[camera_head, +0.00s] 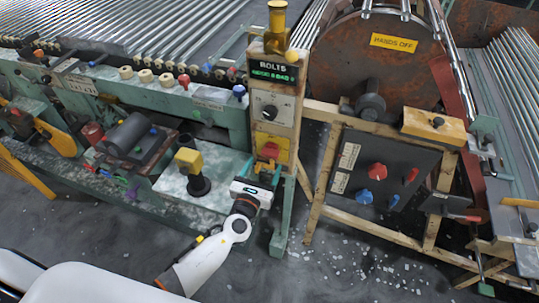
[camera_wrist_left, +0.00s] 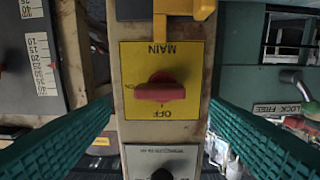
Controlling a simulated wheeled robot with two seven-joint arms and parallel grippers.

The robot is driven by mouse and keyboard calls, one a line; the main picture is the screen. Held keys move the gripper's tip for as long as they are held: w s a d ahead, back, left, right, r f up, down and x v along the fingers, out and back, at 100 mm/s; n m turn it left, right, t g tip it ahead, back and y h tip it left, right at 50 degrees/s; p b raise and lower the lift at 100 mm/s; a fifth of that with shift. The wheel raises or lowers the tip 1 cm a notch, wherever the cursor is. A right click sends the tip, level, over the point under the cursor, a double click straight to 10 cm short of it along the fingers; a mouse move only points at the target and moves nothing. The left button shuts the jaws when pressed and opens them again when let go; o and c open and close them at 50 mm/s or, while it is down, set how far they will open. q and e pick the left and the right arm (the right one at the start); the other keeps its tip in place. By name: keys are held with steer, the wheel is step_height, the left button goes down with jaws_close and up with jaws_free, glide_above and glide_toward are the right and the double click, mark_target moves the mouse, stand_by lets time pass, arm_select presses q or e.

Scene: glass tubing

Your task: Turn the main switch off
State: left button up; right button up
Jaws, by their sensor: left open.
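The main switch is a red handle (camera_head: 269,150) on a yellow plate (camera_head: 283,150) on the upright control post. In the left wrist view the red handle (camera_wrist_left: 160,88) lies crosswise on the yellow plate (camera_wrist_left: 135,55), whose MAIN and OFF lettering appears upside down. A small marking at the plate's left edge is too small to read surely. My left gripper (camera_head: 257,190) is just below and in front of the switch. In the wrist view its green fingers (camera_wrist_left: 161,104) are open and spread on either side of the post, with nothing between them touching the handle visibly. My right gripper is not seen.
A dial knob (camera_head: 268,111) and a lit green display (camera_head: 273,70) sit above the switch. A yellow bracket (camera_wrist_left: 185,10) juts out beside the plate. A dark panel with red and blue knobs (camera_head: 377,171) stands to the right. Glass bits litter the floor.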

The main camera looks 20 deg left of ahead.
mark_target(269, 156)
arm_select(q)
steer(key=w, duration=0.5)
steer(key=shift+d, duration=0.1)
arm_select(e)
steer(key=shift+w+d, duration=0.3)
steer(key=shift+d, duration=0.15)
arm_select(q)
steer(key=shift+s, duration=0.1)
steer(key=c, duration=1)
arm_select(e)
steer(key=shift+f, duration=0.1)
